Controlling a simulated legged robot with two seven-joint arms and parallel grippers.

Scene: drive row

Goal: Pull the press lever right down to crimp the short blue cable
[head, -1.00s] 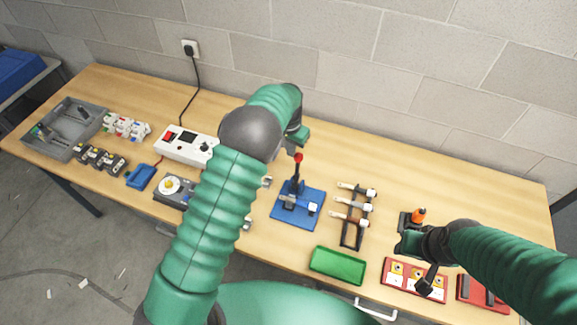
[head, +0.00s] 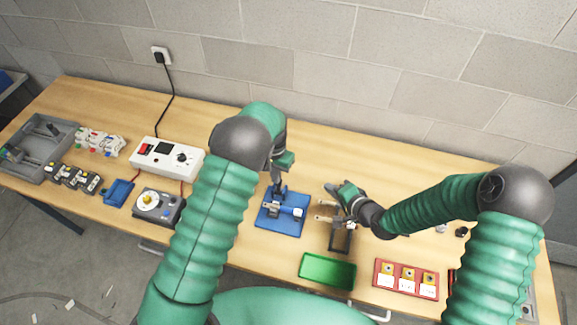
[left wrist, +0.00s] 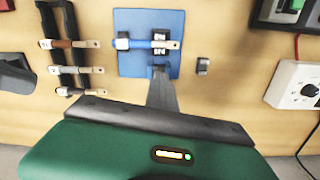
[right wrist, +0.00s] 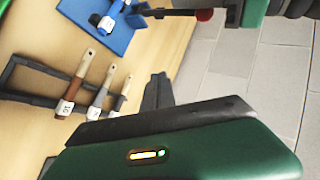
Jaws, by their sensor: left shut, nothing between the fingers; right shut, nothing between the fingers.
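The press has a blue base (head: 279,226) and a dark upright lever (head: 276,182) in the head view. The lever's red knob (right wrist: 204,15) shows in the right wrist view, close to my left gripper's fingers; I cannot tell whether they touch. The short blue cable (left wrist: 135,43) lies across the press in the left wrist view. My left gripper (head: 280,168) is shut and empty, just above the press, hiding the knob in the head view. My right gripper (head: 334,191) is shut and empty, above the far end of the cable rack.
The dark rack (head: 342,238) with several cables (right wrist: 75,85) stands right of the press. A green tray (head: 328,271) and a red tray (head: 407,279) lie in front. A white power unit (head: 167,158) and a dial box (head: 157,206) stand left. The table behind the press is clear.

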